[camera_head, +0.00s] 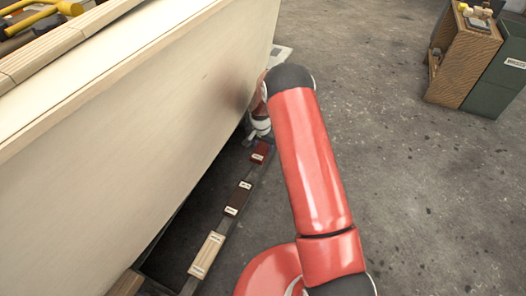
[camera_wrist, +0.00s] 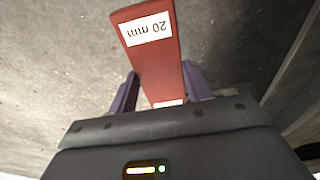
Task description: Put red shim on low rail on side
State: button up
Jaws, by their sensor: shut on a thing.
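The red shim (camera_wrist: 152,55), with a white "20 mm" label, is between the two purple fingers of my gripper (camera_wrist: 158,82) in the wrist view. My gripper is shut on it, and the shim sticks out past the fingertips. In the head view the red shim (camera_head: 261,153) shows just below my gripper (camera_head: 256,137), beside the hull's lower edge. The low rail (camera_head: 221,229) is a narrow grey strip along the hull's foot. The shim appears at or over its far end; I cannot tell whether they touch.
A dark brown block (camera_head: 238,198) and a pale wooden block (camera_head: 207,256) sit along the rail, nearer to me. The plywood hull wall (camera_head: 130,120) rises at the left. A wooden cabinet (camera_head: 465,60) and green bin (camera_head: 502,85) stand far right. The floor between is clear.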

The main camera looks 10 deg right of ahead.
aim_at(263, 148)
jog(key=shift+f, duration=1.7)
jog(key=shift+f+b, duration=0.1)
jog(key=shift+b, duration=0.2)
jog(key=shift+f, duration=0.15)
jog(key=o, duration=1)
jog(key=r, duration=0.4)
jog(key=r+p, duration=0.1)
jog(key=r, duration=0.3)
jog(key=s+a+r, duration=0.1)
jog(key=r, duration=0.3)
jog(key=shift+s+r+p, duration=0.1)
jog(key=shift+r+p, duration=0.1)
jog(key=shift+p, duration=0.1)
